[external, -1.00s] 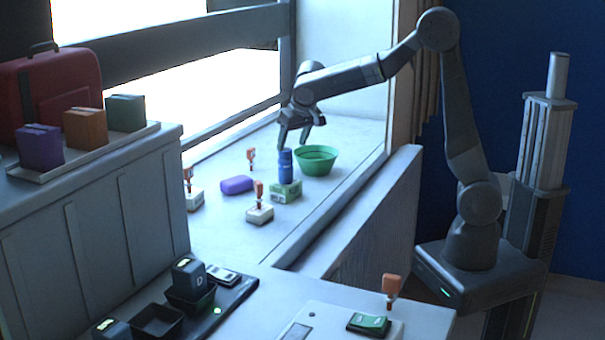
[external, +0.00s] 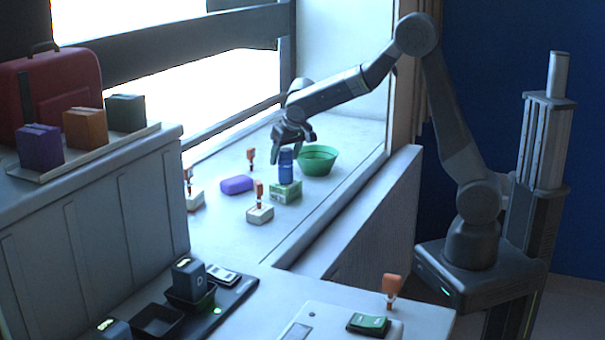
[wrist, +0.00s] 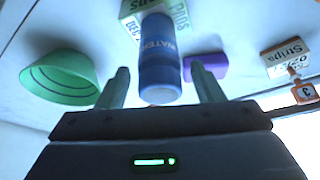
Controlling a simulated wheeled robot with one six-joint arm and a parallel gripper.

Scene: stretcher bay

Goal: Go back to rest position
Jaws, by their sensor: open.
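My gripper (external: 292,150) is over the window ledge at the blue water bottle (external: 286,168). The bottle stands upright on a green and white box (external: 287,191). In the wrist view, my gripper (wrist: 160,88) has its two fingers spread apart, with the bottle (wrist: 159,60) showing between and beyond them. Whether the fingers touch the bottle is hard to tell, but a gap shows on both sides. The box (wrist: 150,10) also shows in the wrist view.
A green bowl (external: 318,160) stands right of the bottle. A purple item (external: 237,184) and white boxes with orange-topped pieces (external: 259,214) lie to the left. A red case (external: 50,90) and coloured boxes stand on the left cabinet. A dark charging tray (external: 215,305) is in front.

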